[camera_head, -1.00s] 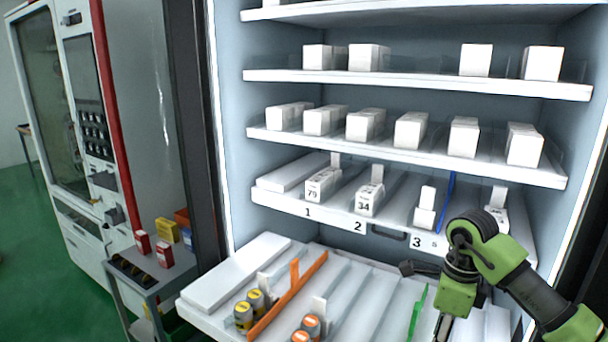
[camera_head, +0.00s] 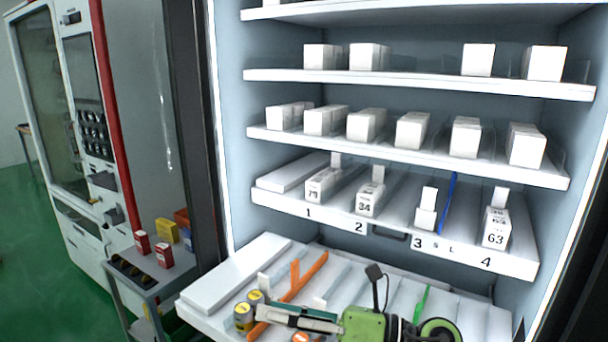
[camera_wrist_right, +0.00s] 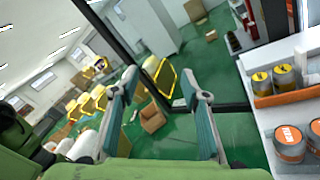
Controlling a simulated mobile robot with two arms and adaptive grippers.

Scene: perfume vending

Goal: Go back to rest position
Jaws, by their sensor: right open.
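My right gripper (camera_head: 268,314) is low in the head view, in front of the pulled-out lower shelf (camera_head: 222,280), with its fingers pointing left. In the right wrist view its two fingers (camera_wrist_right: 160,88) are spread apart with nothing between them. My left gripper is in neither current view.
Yellow-topped cans (camera_head: 243,317) and orange-topped cans (camera_head: 300,337) stand on the lower shelf beside an orange divider (camera_head: 310,274), close to my right gripper. A small cart (camera_head: 150,272) stands left. The wrist view shows open green floor (camera_wrist_right: 165,160).

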